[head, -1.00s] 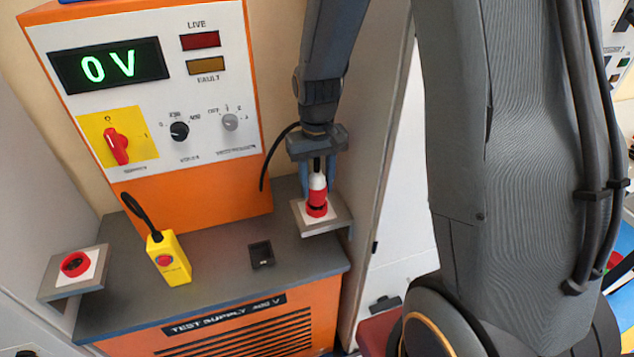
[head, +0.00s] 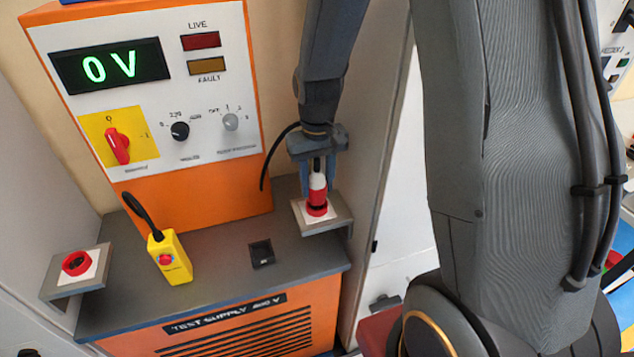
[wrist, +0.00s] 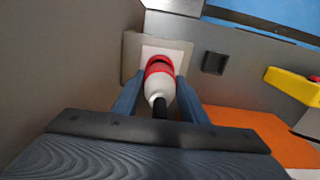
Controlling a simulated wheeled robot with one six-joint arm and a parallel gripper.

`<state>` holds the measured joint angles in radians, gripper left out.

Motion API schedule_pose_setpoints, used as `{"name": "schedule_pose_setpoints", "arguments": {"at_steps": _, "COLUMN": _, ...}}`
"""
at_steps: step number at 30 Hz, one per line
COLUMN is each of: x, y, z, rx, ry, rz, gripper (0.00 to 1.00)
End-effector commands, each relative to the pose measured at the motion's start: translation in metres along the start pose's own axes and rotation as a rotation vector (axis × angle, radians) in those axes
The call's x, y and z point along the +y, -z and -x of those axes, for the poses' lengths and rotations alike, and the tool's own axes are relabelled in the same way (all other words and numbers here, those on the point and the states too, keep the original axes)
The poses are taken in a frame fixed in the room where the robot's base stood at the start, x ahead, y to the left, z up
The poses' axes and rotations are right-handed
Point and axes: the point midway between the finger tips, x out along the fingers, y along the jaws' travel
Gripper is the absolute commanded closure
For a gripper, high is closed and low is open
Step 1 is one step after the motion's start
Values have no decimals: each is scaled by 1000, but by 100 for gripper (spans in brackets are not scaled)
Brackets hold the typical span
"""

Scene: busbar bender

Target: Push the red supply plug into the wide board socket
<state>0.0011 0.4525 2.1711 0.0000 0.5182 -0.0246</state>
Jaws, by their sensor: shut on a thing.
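The supply plug (head: 317,187), with a white body and red front, points down at a white-faced plate (head: 338,217) on a grey bracket at the right of the bench. My gripper (head: 317,185) is shut on the plug from above, one blue finger on each side. In the wrist view the plug (wrist: 159,83) sits between the fingers, its red end at the white plate (wrist: 184,56). The plug hides the middle of that plate, so I cannot tell how deep it sits. A red round socket (head: 76,263) on a similar bracket is at the left.
A yellow pendant (head: 169,258) with a cable stands on the bench beside a small black square socket (head: 262,253). The orange test supply panel (head: 150,85) reads 0 V. A grey wall (head: 373,130) is close on the right.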

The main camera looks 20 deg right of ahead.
Motion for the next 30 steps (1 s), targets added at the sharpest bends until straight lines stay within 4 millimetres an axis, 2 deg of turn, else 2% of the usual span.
{"name": "schedule_pose_setpoints", "arguments": {"at_steps": 30, "x": 0, "y": 0, "z": -21, "rx": -1, "ry": 0, "rz": 0, "gripper": 88}}
